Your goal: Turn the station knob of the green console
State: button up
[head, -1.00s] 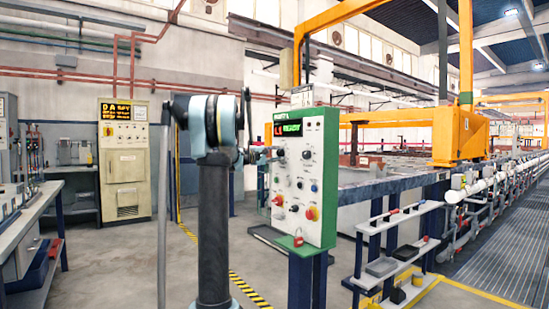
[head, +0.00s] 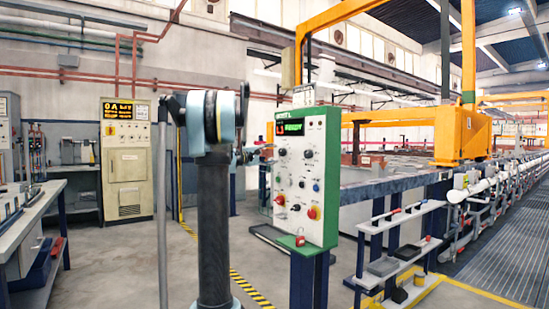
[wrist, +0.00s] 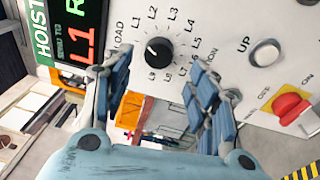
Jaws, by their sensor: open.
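The green console (head: 330,190) has a white front panel with a lit display (head: 290,128) and a green rim. Its station knob (wrist: 158,51) is a round black knob with a pale mark, ringed by labels from LOAD and L1 to L9. In the head view the knob (head: 281,152) is small, below the display. The display shows a red L1 in the wrist view (wrist: 80,42). My gripper (wrist: 163,82) is open, its blue-padded fingers apart below the knob in the wrist picture. The left fingertip lies near the LOAD side. I cannot tell whether either finger touches the panel.
A white UP button (wrist: 265,52) and a red knob on yellow (wrist: 290,108) are on the same panel, to the right in the wrist view. A blue-legged shelf rack (head: 395,250) stands right of the console. Open floor (head: 110,265) lies to the left.

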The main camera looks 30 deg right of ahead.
jog(key=s+a, duration=0.1)
jog(key=a, duration=0.6)
jog(key=shift+f, duration=0.25)
jog(key=shift+s, duration=0.15)
